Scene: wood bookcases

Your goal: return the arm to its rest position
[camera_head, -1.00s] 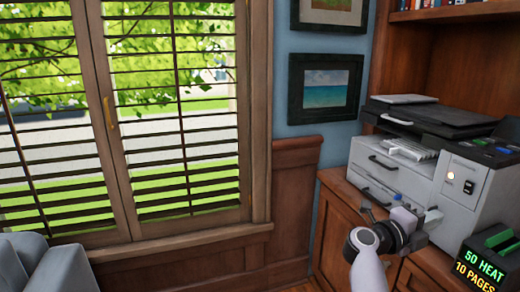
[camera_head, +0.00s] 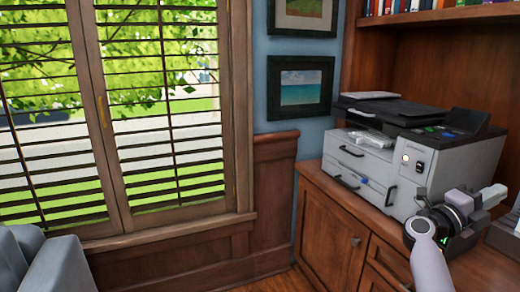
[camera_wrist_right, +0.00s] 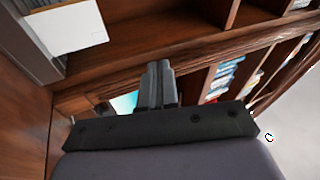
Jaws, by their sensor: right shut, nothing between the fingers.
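My right arm comes in from the bottom right in the head view. Its right gripper (camera_head: 492,196) is at the right edge, in front of the printer and above the wood cabinet top, and points to the right. In the right wrist view, the two grey fingers (camera_wrist_right: 158,82) are together, with nothing between them. My left arm and left gripper are not in view.
A grey and black printer (camera_head: 380,165) stands on a wood cabinet (camera_head: 330,220) close behind my right gripper. A grey armchair (camera_head: 45,265) is at bottom left, below the shuttered window (camera_head: 150,110).

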